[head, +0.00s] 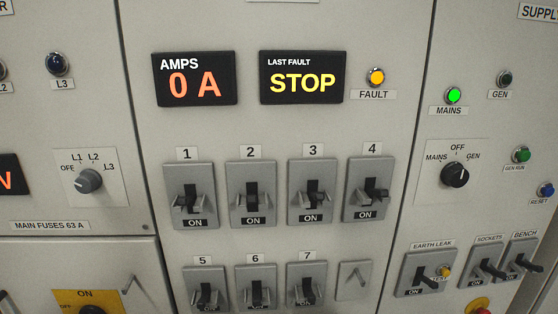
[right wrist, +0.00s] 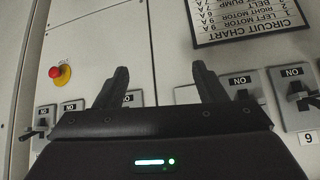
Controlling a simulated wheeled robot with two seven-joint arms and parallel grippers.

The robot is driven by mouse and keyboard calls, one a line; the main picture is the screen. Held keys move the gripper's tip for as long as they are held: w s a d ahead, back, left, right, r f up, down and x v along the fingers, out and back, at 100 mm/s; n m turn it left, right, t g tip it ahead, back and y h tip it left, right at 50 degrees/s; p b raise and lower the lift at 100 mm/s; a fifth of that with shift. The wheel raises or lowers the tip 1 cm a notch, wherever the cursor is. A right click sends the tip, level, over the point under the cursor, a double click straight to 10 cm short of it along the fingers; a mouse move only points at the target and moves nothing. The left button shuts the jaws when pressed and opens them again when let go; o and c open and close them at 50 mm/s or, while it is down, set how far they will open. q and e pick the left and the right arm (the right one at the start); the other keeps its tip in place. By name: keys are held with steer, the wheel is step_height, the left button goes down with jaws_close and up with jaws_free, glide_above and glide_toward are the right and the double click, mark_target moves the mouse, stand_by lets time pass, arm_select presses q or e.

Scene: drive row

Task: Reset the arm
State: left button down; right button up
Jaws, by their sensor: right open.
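My right gripper (right wrist: 160,70) shows in the right wrist view, with its two dark fingers spread apart and nothing between them. Behind it is a panel with breakers, seen upside down. The fingers do not visibly hold any lever. Neither gripper shows in the head view, and my left gripper is in no view.
The head view faces a grey switchboard with numbered breakers (head: 250,195), an amps display (head: 195,78) reading 0 A, a fault display (head: 302,77) reading STOP, and a lit amber fault lamp (head: 376,77). The right wrist view shows a red button (right wrist: 54,72) and a circuit chart (right wrist: 248,20).

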steer(key=s+a+f+n+g, duration=0.3)
steer(key=s+f+g, duration=0.15)
steer(key=s, duration=0.45)
steer(key=s+f+b+x, duration=0.1)
steer(key=s+x, duration=0.1)
steer(key=x, duration=0.7)
steer(key=s+a+x, duration=0.1)
steer(key=s+x, duration=0.1)
steer(key=x, duration=0.8)
steer(key=s+f, duration=0.4)
steer(key=f, duration=0.5)
steer(key=s+d+f+g+b, duration=0.1)
steer(key=s+f, duration=0.4)
steer(key=f, duration=0.4)
steer(key=s+f+g, duration=0.1)
steer(key=s+f, duration=0.4)
steer(key=f, duration=0.4)
steer(key=shift+d+n+y, duration=0.3)
steer(key=shift+d+n, duration=0.05)
steer(key=shift+n, duration=0.05)
steer(key=s+f, duration=0.1)
steer(key=s, duration=0.2)
steer(key=s+d+f, duration=0.1)
steer(key=s+f, duration=0.1)
steer(key=s, duration=0.1)
steer(key=s+f, duration=0.2)
steer(key=s, duration=0.1)
steer(key=shift+s+d+f+b, duration=0.15)
steer(key=shift+d+b, duration=0.25)
